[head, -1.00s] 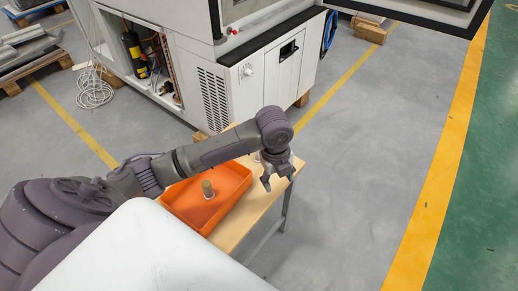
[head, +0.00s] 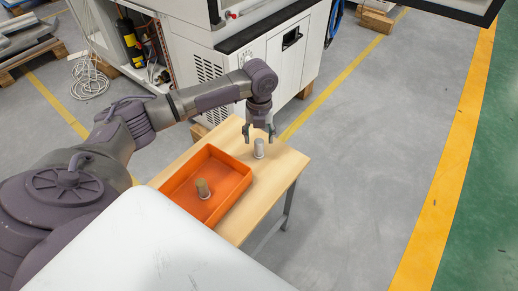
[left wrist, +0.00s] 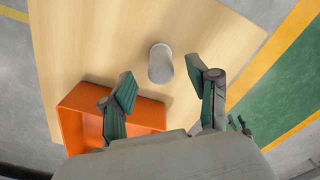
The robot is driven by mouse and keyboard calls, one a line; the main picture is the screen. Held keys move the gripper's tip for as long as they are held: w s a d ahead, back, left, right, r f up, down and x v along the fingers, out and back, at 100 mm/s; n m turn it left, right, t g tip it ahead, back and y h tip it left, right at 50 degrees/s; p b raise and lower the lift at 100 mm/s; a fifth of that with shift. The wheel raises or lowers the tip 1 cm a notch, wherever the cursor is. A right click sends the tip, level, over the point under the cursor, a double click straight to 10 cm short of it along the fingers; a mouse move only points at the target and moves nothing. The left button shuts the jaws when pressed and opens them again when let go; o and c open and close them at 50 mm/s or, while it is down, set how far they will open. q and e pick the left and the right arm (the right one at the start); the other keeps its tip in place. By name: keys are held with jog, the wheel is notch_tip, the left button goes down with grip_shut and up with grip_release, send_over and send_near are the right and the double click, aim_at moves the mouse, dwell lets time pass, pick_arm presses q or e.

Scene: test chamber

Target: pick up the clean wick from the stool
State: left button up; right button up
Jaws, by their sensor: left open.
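The clean wick, a pale grey-white cylinder (head: 259,148), stands upright on the wooden stool (head: 285,167), beside the orange tray. In the left wrist view the wick (left wrist: 160,64) stands on bare wood between and just beyond the fingertips. My left gripper (head: 259,136) is open and empty, pointing down right above the wick, its fingers on either side of it in the head view. In the left wrist view its fingers (left wrist: 160,80) are spread apart. I cannot tell whether either finger touches the wick. My right gripper is not in view.
The orange tray (head: 232,197) sits on the stool, left of the wick, and holds a brownish-topped cylinder (head: 203,188). A white machine cabinet (head: 285,60) stands behind the stool. Free floor (head: 370,130) lies to the right.

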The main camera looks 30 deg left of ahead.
aim_at(259, 147)
pick_arm(q)
notch_tip(259, 147, down, 6)
jog(key=shift+r+b, duration=0.2)
jog(key=shift+b, duration=0.3)
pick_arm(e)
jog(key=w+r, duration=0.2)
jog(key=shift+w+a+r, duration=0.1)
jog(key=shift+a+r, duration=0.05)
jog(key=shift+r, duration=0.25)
pick_arm(q)
grip_shut()
jog(key=shift+r, duration=0.15)
